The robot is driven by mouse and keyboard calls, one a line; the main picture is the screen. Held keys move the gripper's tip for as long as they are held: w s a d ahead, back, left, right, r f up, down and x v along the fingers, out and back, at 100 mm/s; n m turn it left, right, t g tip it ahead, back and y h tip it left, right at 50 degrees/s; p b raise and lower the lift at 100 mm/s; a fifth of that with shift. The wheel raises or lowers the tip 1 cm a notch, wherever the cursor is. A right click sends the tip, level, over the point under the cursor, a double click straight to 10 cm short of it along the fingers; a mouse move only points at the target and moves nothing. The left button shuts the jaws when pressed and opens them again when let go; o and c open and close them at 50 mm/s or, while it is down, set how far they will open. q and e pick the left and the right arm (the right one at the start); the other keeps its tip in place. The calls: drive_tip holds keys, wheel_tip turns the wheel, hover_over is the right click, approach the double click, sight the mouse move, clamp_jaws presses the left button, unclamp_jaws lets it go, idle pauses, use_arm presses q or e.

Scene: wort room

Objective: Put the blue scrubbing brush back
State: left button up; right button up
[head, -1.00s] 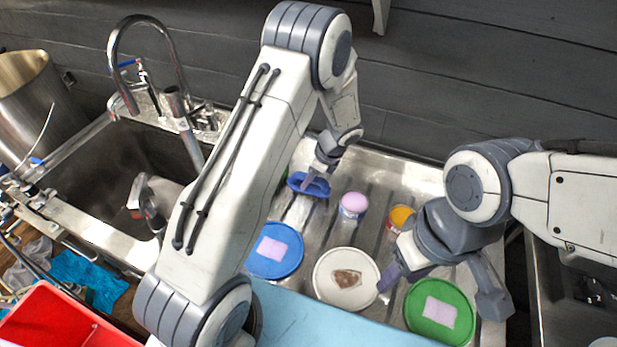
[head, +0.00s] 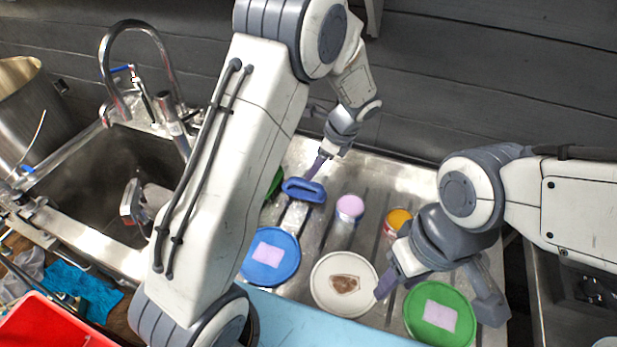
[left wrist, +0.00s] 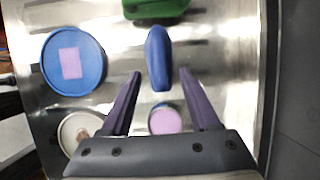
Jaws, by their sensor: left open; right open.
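The blue scrubbing brush (head: 304,190) rests on the metal drainboard, beyond the blue disc (head: 270,274). In the left wrist view, the brush (left wrist: 158,58) is a long blue shape lying roughly lengthwise between and ahead of my fingertips. My left gripper (head: 318,166) is open and empty, just above the brush in the head view; its spread fingers also show in the left wrist view (left wrist: 160,74). I see no contact with the brush. My right gripper (head: 387,285) hangs between the white disc (head: 326,293) and the green disc (head: 420,330); its jaw gap is mostly hidden.
A green object (left wrist: 155,8) lies beyond the brush. A pink-topped jar (head: 349,208) and a yellow-topped tub (head: 398,219) stand to the right. The sink (head: 90,185) with its tall tap is left. A red bin (head: 45,325) and blue cloth (head: 85,285) are front left.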

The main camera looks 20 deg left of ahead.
use_arm(q)
drive_tip(key=s+d+r+n+h, duration=0.2)
drive_tip(key=s+d+r+n, duration=0.3)
drive_tip(key=s+d+r, duration=0.6)
drive_tip(key=s+d+n+h, duration=0.1)
drive_tip(key=s+n+h, duration=0.2)
drive_tip(key=s, duration=1.5)
drive_tip(key=n, duration=0.3)
drive_tip(key=shift+f, duration=0.15)
use_arm(e)
drive_tip(key=shift+f, duration=0.25)
